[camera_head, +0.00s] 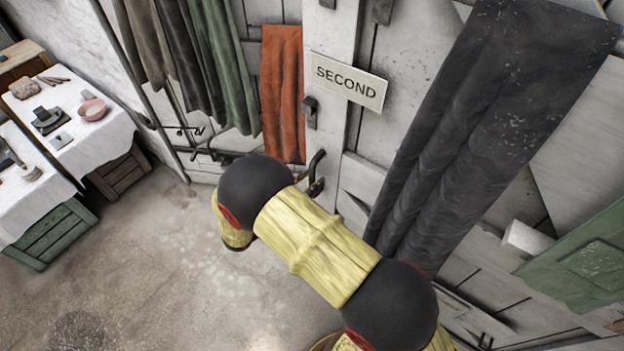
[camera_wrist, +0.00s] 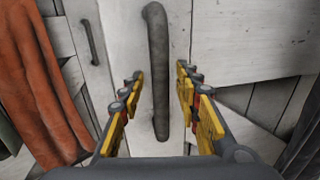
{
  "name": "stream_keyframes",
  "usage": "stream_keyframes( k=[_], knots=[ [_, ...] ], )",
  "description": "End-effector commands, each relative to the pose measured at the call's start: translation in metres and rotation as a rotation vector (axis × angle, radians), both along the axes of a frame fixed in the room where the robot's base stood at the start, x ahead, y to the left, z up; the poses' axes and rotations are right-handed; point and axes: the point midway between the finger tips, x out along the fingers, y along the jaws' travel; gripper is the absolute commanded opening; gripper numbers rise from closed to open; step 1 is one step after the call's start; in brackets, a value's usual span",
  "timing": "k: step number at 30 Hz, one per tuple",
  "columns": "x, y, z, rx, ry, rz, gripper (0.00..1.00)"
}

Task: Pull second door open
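The second door (camera_head: 395,60) is white planked wood with a sign (camera_head: 347,82) reading "SECOND", and it looks shut. Its dark curved handle (camera_head: 316,172) shows just past my arm in the head view. In the wrist view the handle (camera_wrist: 158,70) stands upright, with its lower part between my two fingers. My gripper (camera_wrist: 160,85) is open, one finger on each side of the handle, with a gap on both sides.
Orange cloth (camera_head: 283,95) hangs left of the door, and a long dark cloth (camera_head: 490,120) hangs at right. Another dark handle (camera_wrist: 90,42) is at upper left in the wrist view. White-covered tables (camera_head: 100,140) stand far left. The floor (camera_head: 150,285) left of my arm is clear.

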Motion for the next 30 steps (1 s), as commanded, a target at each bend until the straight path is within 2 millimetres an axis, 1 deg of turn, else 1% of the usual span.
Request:
stream_keyframes(
  k=[3, 11, 28, 30],
  knots=[
    [0.0036, -0.0046, -0.0001, 0.0, 0.0, -0.001, 0.33],
    [0.0043, -0.0053, -0.0001, 0.0, 0.0, 0.0, 0.33],
    [0.0042, -0.0051, -0.0001, 0.0, 0.0, 0.0, 0.01],
    [0.0042, -0.0051, -0.0001, 0.0, 0.0, 0.0, 0.0]
  ],
)
